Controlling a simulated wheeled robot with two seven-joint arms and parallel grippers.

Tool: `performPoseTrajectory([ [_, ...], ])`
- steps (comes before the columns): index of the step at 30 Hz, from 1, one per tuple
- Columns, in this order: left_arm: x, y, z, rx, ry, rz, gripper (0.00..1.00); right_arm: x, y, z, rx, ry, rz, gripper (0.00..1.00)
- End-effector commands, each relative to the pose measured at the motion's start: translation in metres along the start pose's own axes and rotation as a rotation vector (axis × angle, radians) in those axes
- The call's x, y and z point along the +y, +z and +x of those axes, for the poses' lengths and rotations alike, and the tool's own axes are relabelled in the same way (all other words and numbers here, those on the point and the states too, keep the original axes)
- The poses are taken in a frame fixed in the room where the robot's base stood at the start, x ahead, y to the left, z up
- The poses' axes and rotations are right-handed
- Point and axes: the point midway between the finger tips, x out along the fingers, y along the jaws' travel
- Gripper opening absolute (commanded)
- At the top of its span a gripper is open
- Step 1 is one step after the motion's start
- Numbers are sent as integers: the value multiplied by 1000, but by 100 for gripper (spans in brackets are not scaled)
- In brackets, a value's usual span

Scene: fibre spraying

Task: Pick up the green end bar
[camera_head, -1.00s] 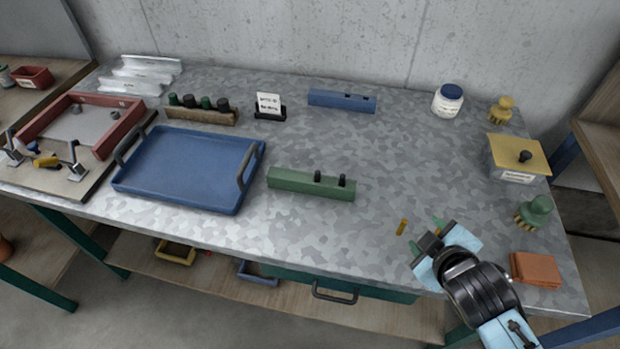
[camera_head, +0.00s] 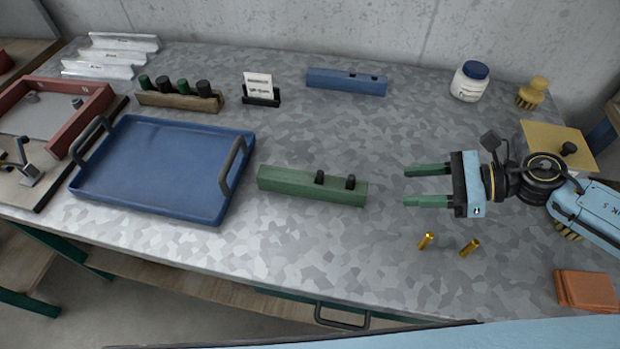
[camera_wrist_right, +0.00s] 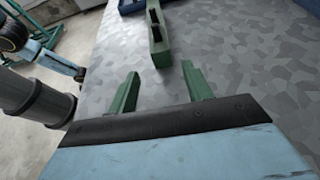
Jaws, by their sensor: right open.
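The green end bar (camera_head: 311,185) lies on the metal table, just right of the blue tray, with two black knobs on its right half. It also shows in the right wrist view (camera_wrist_right: 157,37), ahead of the fingertips. My right gripper (camera_head: 406,187) is open and empty, its green fingers pointing left toward the bar's right end with a gap between. In the right wrist view my right gripper (camera_wrist_right: 160,70) shows nothing between its fingers. My left gripper is not in view.
A blue tray (camera_head: 160,209) with grey handles stands left of the bar. Two brass pins (camera_head: 426,241) lie near the front, right of the bar. A blue bar (camera_head: 345,82) lies at the back.

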Motion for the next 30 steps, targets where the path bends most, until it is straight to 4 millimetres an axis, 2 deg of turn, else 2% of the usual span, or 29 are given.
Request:
performPoseTrajectory([
  [2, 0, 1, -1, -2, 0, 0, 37, 1, -2, 6, 10, 12, -16, 50],
  [12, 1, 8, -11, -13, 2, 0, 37, 1, 0, 67, 7, 12, -14, 50],
  [19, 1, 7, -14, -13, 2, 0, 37, 0, 1, 84, 9, 12, -14, 50],
  [27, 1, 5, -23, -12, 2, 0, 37, -4, 6, 122, 7, 12, -12, 50],
  [30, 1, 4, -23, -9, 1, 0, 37, -5, 5, 129, 9, 11, -12, 50],
])
